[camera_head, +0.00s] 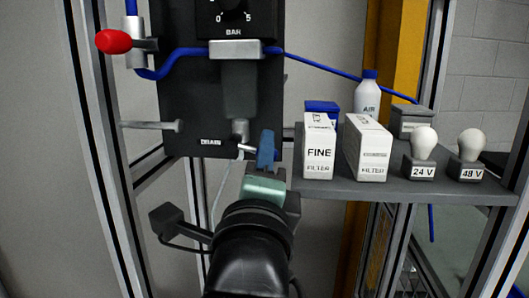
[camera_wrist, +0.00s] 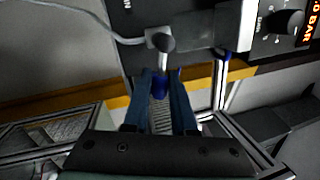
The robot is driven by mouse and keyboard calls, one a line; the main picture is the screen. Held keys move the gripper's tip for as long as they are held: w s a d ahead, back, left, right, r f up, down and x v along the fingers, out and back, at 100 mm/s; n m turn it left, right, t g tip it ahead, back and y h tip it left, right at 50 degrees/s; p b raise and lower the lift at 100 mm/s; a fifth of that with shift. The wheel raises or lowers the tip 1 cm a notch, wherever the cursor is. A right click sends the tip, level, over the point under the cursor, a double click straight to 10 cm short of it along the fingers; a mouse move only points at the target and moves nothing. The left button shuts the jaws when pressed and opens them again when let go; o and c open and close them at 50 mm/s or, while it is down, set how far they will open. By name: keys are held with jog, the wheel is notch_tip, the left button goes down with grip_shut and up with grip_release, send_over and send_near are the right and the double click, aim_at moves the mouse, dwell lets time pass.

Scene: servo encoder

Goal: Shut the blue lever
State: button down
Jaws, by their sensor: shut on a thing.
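The blue lever (camera_wrist: 160,87) shows in the wrist view between my two fingers, at the end of a short metal stem below the drain fitting. In the head view my fingers cover the lever; only its metal stem (camera_head: 245,148) shows, running into them from the left. My gripper (camera_head: 267,140) is at the lower right of the black panel, by the "DRAIN" label. In the wrist view my gripper (camera_wrist: 161,74) has one finger on each side of the lever and is shut on it.
A grey shelf (camera_head: 420,190) just right of my gripper holds a "FINE" filter box (camera_head: 319,147), another filter box (camera_head: 367,148), a white bottle (camera_head: 367,97) and two bulbs. A red handle (camera_head: 114,42) is at the upper left. Free room lies below the panel.

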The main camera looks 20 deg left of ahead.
jog(key=shift+d+r+n+p, duration=0.1)
jog(key=shift+r+n+p, duration=0.3)
jog(key=shift+n, duration=0.3)
jog(key=shift+r+n+y, duration=0.2)
jog(key=shift+n+y, duration=0.3)
jog(key=shift+n, duration=0.5)
jog(key=c, duration=0.7)
grip_release()
jog(key=shift+w, duration=0.1)
jog(key=shift+c, duration=0.2)
jog(key=shift+f, duration=0.1)
